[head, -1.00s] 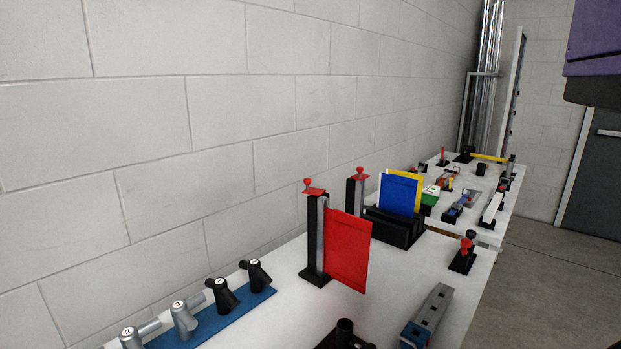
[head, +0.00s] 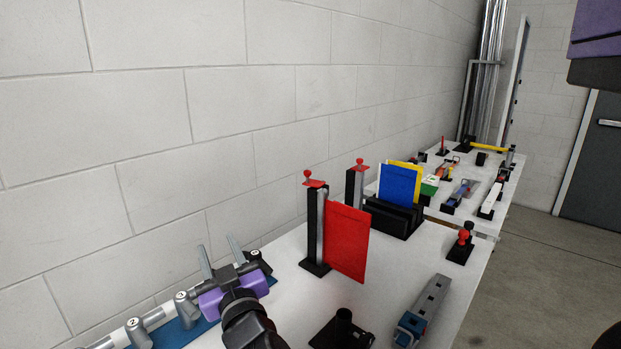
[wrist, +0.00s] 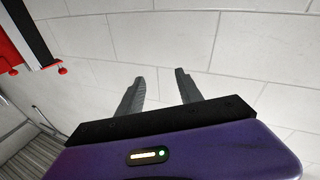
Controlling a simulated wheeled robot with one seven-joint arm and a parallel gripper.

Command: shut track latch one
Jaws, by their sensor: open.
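Nothing in view is clearly labelled track latch one, so I cannot tell which part it is. Two upright black-and-silver posts with red knobbed tops stand on the white table: the nearer post (head: 314,235) bears a red panel (head: 346,240), and the farther post (head: 357,185) is beside a blue panel (head: 399,189). In the wrist view the red panel (wrist: 9,45) and red knobs (wrist: 63,71) show at the upper left. My gripper (head: 220,250) is open and empty, left of the nearer post. Its spread fingers (wrist: 159,82) have only wall behind them.
A blue strip (head: 177,336) with numbered fittings, such as a silver one (head: 186,306), lies along the wall, partly hidden by my gripper. A black stand (head: 343,333) and a grey-and-blue device (head: 425,308) are toward the front. A red-knobbed fitting (head: 462,241) stands near the right edge.

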